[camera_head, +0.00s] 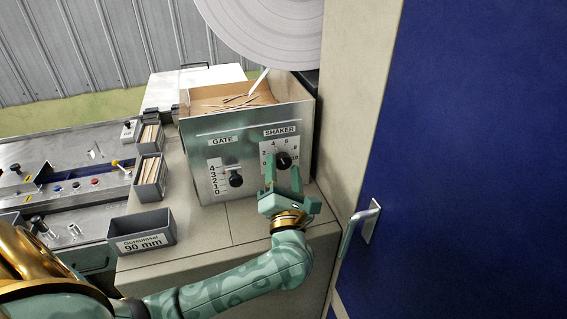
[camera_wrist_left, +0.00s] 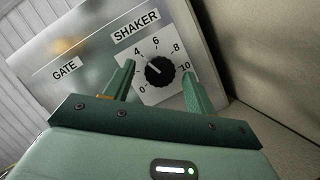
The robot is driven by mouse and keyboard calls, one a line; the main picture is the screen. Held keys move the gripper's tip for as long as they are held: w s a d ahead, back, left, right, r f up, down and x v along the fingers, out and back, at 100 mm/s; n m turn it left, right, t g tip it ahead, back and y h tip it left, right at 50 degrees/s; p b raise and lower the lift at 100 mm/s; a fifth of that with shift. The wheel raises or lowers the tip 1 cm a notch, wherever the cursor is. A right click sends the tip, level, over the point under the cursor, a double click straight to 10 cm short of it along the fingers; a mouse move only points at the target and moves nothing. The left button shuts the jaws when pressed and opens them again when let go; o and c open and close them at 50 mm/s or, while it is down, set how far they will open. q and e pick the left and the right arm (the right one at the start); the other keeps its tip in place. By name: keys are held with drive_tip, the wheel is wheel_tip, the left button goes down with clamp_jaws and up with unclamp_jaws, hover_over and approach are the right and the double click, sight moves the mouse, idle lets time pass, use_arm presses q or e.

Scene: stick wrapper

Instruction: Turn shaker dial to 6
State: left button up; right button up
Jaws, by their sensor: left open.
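The black shaker dial (camera_head: 283,160) sits on the white scale plate marked SHAKER, on the metal front of the feeder box (camera_head: 215,135). In the left wrist view the dial (camera_wrist_left: 160,71) has a light pointer mark toward the upper left, seemingly near 4. The 6 stands above the dial; the 2 is hidden behind a finger. My left gripper (camera_head: 282,172) is open in front of the dial. In the left wrist view its fingers (camera_wrist_left: 158,77) appear on either side of the dial. I cannot tell whether they touch it.
The gate slider knob (camera_head: 236,180) is left of the dial. A grey bin labelled 90 mm (camera_head: 142,232) stands on the cabinet's left side. A tall blue door (camera_head: 470,160) with a metal handle (camera_head: 361,222) is on the right. Wooden sticks (camera_head: 235,100) lie in the box top.

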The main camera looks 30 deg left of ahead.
use_arm(q)
drive_tip(key=shift+w+a+r, duration=0.15)
drive_tip(key=shift+w+a, duration=0.2)
drive_tip(key=shift+w, duration=0.15)
drive_tip(key=c, duration=1)
drive_tip(key=shift+r+p, duration=0.15)
drive_tip(key=shift+p, duration=0.35)
drive_tip(key=m+h+p, duration=0.1)
drive_tip(key=m+p, duration=0.2)
drive_tip(key=p, duration=0.1)
drive_tip(key=m+h+p, duration=0.1)
drive_tip(key=m+p, duration=0.2)
drive_tip(key=p, duration=0.2)
drive_tip(key=m+h+p, duration=0.1)
drive_tip(key=m+p, duration=0.2)
drive_tip(key=p, duration=0.2)
drive_tip(key=shift+s+r+g, duration=0.15)
drive_tip(key=shift+r+g, duration=0.1)
drive_tip(key=shift+g, duration=0.15)
drive_tip(key=shift+f+m+h+p, duration=0.2)
drive_tip(key=shift+m+h+p, duration=0.2)
drive_tip(key=shift+m+p, duration=0.3)
